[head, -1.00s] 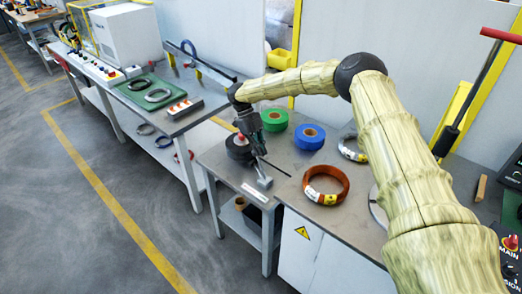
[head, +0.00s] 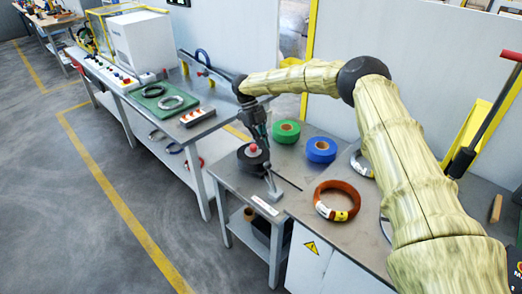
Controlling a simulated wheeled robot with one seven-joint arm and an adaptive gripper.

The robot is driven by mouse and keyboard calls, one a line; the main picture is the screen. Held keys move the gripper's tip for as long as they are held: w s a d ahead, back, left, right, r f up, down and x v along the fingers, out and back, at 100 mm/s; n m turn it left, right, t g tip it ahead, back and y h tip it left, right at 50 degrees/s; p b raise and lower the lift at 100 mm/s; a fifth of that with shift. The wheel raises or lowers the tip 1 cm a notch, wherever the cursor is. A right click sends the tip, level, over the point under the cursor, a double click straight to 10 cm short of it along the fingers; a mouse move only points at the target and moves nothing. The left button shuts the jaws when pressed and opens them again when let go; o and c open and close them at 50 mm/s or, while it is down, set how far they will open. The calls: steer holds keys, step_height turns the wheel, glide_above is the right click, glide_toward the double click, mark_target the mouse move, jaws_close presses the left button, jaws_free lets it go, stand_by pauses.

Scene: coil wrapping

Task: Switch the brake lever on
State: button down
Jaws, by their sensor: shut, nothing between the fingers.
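A small grey metal bracket (head: 272,192) stands at the front edge of the small grey table, with a thin lever rising from it towards my gripper. A red ball knob (head: 253,149) shows just left of my fingers, in front of a black tape roll (head: 246,161); I cannot tell if it joins the lever. My gripper (head: 264,146) points down, shut and empty, beside the knob and above the bracket. The fingers are small and dark here, and I cannot tell whether they touch the lever. A thin dark rod (head: 289,182) extends right from the bracket.
A green tape roll (head: 286,132), a blue tape roll (head: 321,150) and a copper-coloured coil (head: 337,201) lie on the tabletop to the right. A bench (head: 188,127) with a green mat and coils stands to the left. The floor in front is clear.

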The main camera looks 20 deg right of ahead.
steer(key=shift+v, duration=0.9)
